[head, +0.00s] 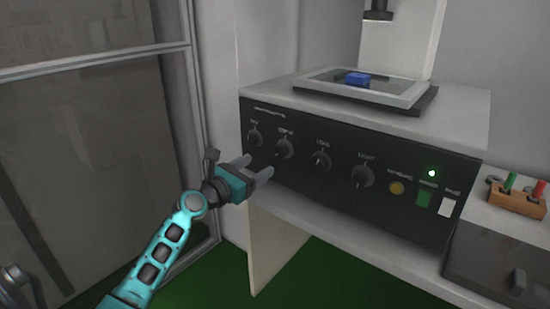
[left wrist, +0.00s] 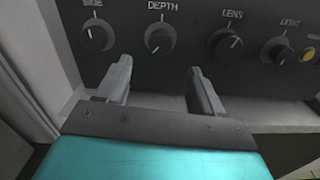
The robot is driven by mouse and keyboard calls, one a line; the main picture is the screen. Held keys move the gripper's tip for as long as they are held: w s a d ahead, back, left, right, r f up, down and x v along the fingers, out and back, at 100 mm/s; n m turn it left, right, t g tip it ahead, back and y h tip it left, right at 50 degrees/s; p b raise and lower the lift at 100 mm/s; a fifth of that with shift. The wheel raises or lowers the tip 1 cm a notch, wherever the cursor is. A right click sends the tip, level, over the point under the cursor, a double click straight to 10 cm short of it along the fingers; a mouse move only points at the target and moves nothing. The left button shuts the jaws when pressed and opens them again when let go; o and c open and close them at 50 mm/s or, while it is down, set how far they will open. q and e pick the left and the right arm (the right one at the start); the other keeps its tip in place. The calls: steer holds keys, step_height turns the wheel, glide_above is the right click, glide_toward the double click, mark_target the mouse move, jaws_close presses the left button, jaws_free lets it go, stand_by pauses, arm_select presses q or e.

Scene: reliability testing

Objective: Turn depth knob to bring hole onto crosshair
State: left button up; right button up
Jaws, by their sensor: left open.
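The depth knob (head: 284,148) is a dark round knob with a white pointer line, second from the left on the black front panel. In the left wrist view the depth knob (left wrist: 160,38) sits under the label DEPTH, its pointer toward the lower left. My left gripper (head: 254,167) is open and empty, below and in front of this knob. In the left wrist view its two fingers (left wrist: 159,76) point at the panel, apart from the knob. A blue block (head: 357,78) lies on the framed plate (head: 405,97) on top. I cannot make out a hole or crosshair.
The side knob (left wrist: 98,37) is left of depth; the lens knob (left wrist: 226,44) and light knob (left wrist: 281,50) are right. The shelf edge (left wrist: 150,100) runs below the panel.

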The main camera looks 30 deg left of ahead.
mark_target(279, 153)
arm_select(q)
steer(key=w, duration=0.2)
steer(key=w+b, duration=0.1)
steer(key=w, duration=0.4)
steer(key=shift+d+f+b, duration=0.1)
steer(key=shift+d+b, duration=0.2)
steer(key=shift+w+d, duration=0.1)
steer(key=shift+w, duration=0.6)
steer(key=c, duration=1.1)
